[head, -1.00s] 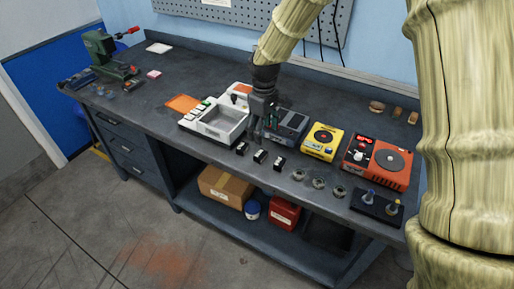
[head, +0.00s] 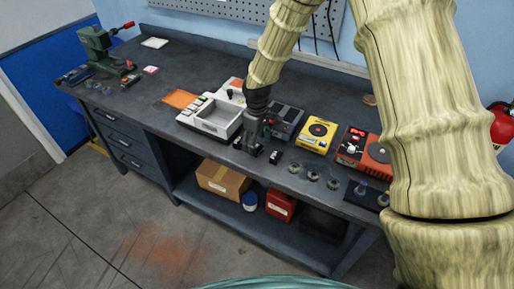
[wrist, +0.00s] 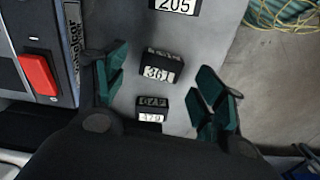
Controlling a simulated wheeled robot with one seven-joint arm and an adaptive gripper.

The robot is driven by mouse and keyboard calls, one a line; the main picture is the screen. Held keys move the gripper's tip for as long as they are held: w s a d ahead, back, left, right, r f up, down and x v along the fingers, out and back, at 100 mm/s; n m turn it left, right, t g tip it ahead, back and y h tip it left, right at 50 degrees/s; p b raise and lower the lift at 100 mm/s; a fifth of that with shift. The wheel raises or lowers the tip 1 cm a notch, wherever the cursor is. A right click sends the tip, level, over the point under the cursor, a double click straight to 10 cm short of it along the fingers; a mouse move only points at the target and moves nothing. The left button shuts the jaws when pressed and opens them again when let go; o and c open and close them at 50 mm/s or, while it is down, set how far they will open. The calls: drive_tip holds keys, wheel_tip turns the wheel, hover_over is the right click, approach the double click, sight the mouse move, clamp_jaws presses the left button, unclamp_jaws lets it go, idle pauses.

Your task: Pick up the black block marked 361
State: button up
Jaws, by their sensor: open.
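The black block marked 361 (wrist: 160,68) sits on the grey bench top in the wrist view, its white label facing up. My gripper (wrist: 162,65) is open and empty, with one green-padded finger on each side of this block and a gap to both. In the head view my gripper (head: 252,142) points down at the front of the bench and partly hides the row of blocks. A second black block (wrist: 152,108), its number hard to read, lies below the 361 block in the wrist view. A block marked 205 (wrist: 175,5) is cut off at the top edge.
A white tray unit (head: 215,118) stands left of my gripper. A grey device (head: 286,120), a yellow device (head: 317,134) and a red device (head: 364,151) stand to the right. Several small round metal parts (head: 313,174) lie near the front edge. The bench's left part has free room.

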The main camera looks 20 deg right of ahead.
drive_tip(key=shift+f, duration=1.1)
drive_tip(key=shift+s, duration=0.1)
drive_tip(key=shift+c, duration=0.2)
drive_tip(key=c, duration=1.3)
drive_tip(key=shift+o, duration=0.2)
drive_tip(key=shift+r, duration=0.15)
